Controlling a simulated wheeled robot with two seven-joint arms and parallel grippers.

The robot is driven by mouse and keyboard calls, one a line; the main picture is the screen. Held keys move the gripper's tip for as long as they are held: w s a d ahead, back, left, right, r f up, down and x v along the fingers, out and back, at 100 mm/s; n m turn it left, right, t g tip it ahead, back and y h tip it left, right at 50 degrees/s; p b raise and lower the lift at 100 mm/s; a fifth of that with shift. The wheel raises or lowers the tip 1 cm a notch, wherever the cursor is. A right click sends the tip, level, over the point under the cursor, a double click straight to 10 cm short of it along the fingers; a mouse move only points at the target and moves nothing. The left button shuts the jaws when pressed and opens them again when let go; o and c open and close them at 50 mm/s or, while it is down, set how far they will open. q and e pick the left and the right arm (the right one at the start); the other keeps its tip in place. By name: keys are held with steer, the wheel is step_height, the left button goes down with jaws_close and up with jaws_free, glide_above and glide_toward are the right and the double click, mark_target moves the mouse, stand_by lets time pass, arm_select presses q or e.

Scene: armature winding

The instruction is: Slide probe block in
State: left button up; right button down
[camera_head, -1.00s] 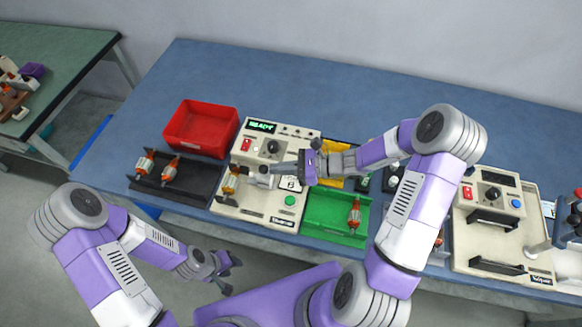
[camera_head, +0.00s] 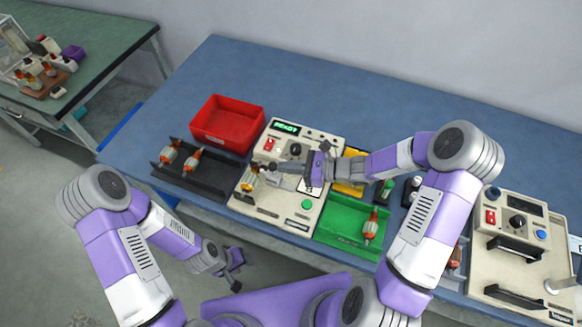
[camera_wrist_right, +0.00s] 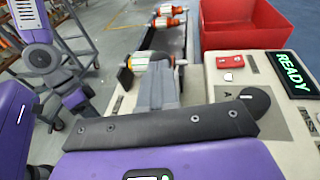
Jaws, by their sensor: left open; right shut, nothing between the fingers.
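The tester (camera_head: 275,212), a beige bench unit, has an orange-ended armature (camera_head: 249,180) at its left side; the armature's ends also show in the right wrist view (camera_wrist_right: 141,63). A pale block (camera_head: 284,182), which looks like the probe block, sits right of the armature, partly covered by my right gripper. I cannot tell if they touch. My right gripper (camera_head: 270,167) is shut and empty, reaching in from the right, its tip close to the armature; its shut fingers (camera_wrist_right: 158,85) point at the armature in the wrist view. My left gripper (camera_head: 236,270) is open and empty, off the table's front edge.
A black tray (camera_head: 215,188) with armatures and a red bin (camera_head: 228,125) stand left of the tester. A green tray (camera_head: 345,228) with one armature is to its right. Another beige machine (camera_head: 520,255) stands far right. The tester display (camera_wrist_right: 291,73) reads READY.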

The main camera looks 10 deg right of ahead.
steer(key=shift+r, duration=0.1)
steer(key=p+v, duration=0.2)
steer(key=v, duration=1.2)
steer(key=shift+p, duration=0.4)
